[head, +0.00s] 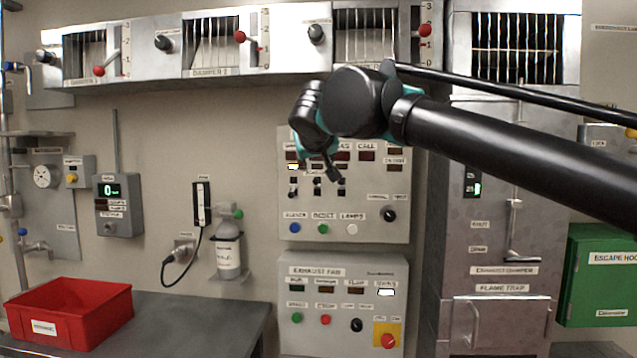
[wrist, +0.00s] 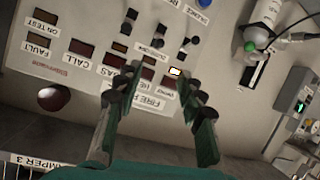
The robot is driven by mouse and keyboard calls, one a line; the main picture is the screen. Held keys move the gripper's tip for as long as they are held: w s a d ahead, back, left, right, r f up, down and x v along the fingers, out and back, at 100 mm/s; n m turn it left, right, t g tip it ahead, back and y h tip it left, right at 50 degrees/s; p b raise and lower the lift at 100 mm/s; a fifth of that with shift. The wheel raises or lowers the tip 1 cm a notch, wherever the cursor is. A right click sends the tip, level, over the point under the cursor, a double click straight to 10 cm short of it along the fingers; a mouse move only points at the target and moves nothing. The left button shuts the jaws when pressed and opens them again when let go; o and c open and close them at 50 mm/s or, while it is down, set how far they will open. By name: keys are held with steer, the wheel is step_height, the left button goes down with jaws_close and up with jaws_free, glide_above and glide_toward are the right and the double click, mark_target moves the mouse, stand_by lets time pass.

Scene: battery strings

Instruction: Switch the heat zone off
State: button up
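The grey fire panel (head: 282,215) is on the wall in the head view, partly hidden behind my gripper (head: 331,172). In the wrist view the panel (wrist: 60,65) appears upside down. A white-lit lamp (wrist: 175,72) shows there near a partly covered label starting "HE"; the gas and call lamps look dark. Small black toggle switches (wrist: 184,52) sit in the panel's middle; their labels are too small to read. My gripper (wrist: 158,80) is open, its two fingers apart with nothing between them, in front of the panel. I cannot tell whether it touches.
Below the switches are blue, green and white buttons, with a black selector knob (head: 388,214) to the right. The exhaust fan panel (head: 345,270) is underneath. Damper levers with red knobs (head: 240,36) are above. A red bin (head: 70,310) stands on the bench at left.

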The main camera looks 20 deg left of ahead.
mark_target(316, 180)
steer(key=x, duration=1.7)
steer(key=shift+w+a, duration=0.1)
jaws_close()
